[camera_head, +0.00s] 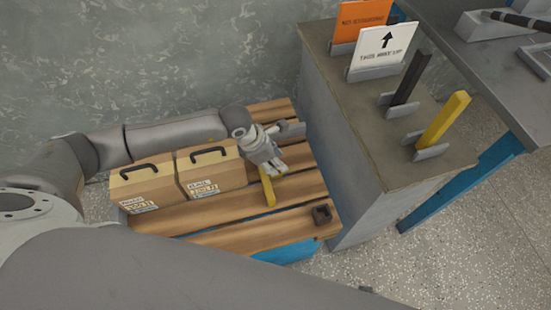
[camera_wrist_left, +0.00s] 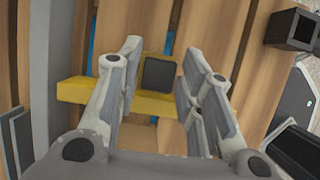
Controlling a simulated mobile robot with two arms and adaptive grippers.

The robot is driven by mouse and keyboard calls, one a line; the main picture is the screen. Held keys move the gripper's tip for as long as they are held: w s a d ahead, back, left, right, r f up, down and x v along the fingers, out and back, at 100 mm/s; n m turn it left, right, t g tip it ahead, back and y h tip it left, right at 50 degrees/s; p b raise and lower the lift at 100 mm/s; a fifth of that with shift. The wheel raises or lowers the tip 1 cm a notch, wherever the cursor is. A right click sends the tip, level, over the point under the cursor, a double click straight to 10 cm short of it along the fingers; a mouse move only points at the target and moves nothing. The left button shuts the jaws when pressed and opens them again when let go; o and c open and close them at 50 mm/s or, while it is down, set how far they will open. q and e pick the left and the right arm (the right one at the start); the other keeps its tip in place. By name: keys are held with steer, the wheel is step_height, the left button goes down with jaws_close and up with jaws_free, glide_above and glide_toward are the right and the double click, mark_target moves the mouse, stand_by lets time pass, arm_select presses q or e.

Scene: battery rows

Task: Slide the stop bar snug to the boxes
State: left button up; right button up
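Two tan boxes with dark handles, the left box (camera_head: 147,183) and the right box (camera_head: 212,174), stand side by side on a wooden pallet (camera_head: 235,238). The yellow stop bar (camera_head: 267,190) lies on the planks to the right of the boxes, with a strip of wood showing between. My left gripper (camera_head: 270,173) is over the bar and hides part of it. In the left wrist view the yellow bar (camera_wrist_left: 75,90) crosses between the fingers, with a dark square piece in the middle. The fingers stand apart on both sides of that piece. My right gripper is out of view.
A small dark square socket (camera_head: 321,214) sits at the pallet's right corner. A grey cabinet (camera_head: 345,170) stands close to the right, with signs, a dark bar and a yellow bar (camera_head: 443,120) on top. A wall (camera_head: 130,60) is behind.

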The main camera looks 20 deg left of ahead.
arm_select(q)
steer(key=shift+o, duration=1)
steer(key=shift+r, duration=0.1)
steer(key=v, duration=1.1)
steer(key=shift+a+r, duration=0.2)
steer(key=shift+r, duration=0.15)
steer(key=shift+s, duration=0.15)
